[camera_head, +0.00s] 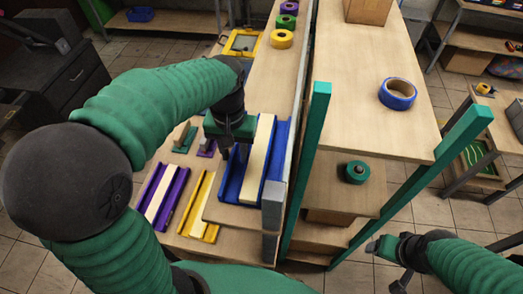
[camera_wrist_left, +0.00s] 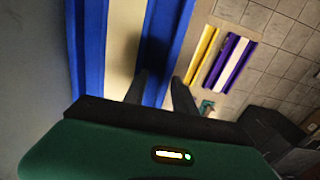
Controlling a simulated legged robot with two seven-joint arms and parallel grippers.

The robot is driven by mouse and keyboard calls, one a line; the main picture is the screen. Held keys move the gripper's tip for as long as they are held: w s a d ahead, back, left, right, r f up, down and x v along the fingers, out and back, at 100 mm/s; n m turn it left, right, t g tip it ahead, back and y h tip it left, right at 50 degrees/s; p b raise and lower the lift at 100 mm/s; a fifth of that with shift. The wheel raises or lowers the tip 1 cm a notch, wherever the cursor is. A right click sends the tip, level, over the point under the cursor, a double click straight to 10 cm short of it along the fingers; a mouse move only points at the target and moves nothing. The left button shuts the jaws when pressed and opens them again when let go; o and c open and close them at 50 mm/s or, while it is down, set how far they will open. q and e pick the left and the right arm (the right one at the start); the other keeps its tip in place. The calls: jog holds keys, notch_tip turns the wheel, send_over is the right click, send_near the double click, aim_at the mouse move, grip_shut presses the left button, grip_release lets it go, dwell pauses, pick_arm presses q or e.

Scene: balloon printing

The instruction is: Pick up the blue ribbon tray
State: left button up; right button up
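The blue ribbon tray (camera_head: 280,150) is a long blue channel with a cream strip (camera_head: 258,160) in it, lying on the wooden shelf top. It also shows large in the left wrist view (camera_wrist_left: 88,50). My left gripper (camera_head: 233,155) is over the tray's left side, pointing down. In the left wrist view its two fingers (camera_wrist_left: 160,82) are apart, with the tray's blue side wall between their tips. I cannot tell if they touch it. My right gripper (camera_head: 387,262) is at the lower right, away from the tray, its fingers apart and empty.
A purple tray (camera_head: 178,197) and a yellow tray (camera_head: 211,229) lie left of the blue one. Green shelf posts (camera_head: 306,165) stand close on its right. A blue tape roll (camera_head: 397,94) and a green roll (camera_head: 357,171) sit on shelves to the right.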

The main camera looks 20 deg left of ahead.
pick_arm(q)
jog(key=shift+s+f, duration=0.15)
jog(key=shift+s, duration=0.1)
jog(key=shift+s+a, duration=0.15)
jog(key=shift+a, duration=0.05)
jog(key=shift+a+f, duration=0.15)
jog(key=shift+a, duration=0.65)
jog(key=c, duration=0.3)
jog(key=shift+w+a+f, duration=0.1)
jog(key=shift+w+a, duration=0.15)
jog(key=shift+c, duration=1.2)
jog(key=shift+a, duration=0.1)
grip_shut()
jog(key=shift+d, duration=0.9)
jog(key=shift+a, duration=0.55)
pick_arm(e)
jog(key=shift+s+a+r, duration=0.1)
jog(key=shift+a, duration=0.35)
jog(key=shift+s+a+r, duration=0.1)
jog(key=shift+a, duration=0.35)
pick_arm(q)
jog(key=shift+d, duration=0.4)
pick_arm(e)
jog(key=shift+d, duration=0.4)
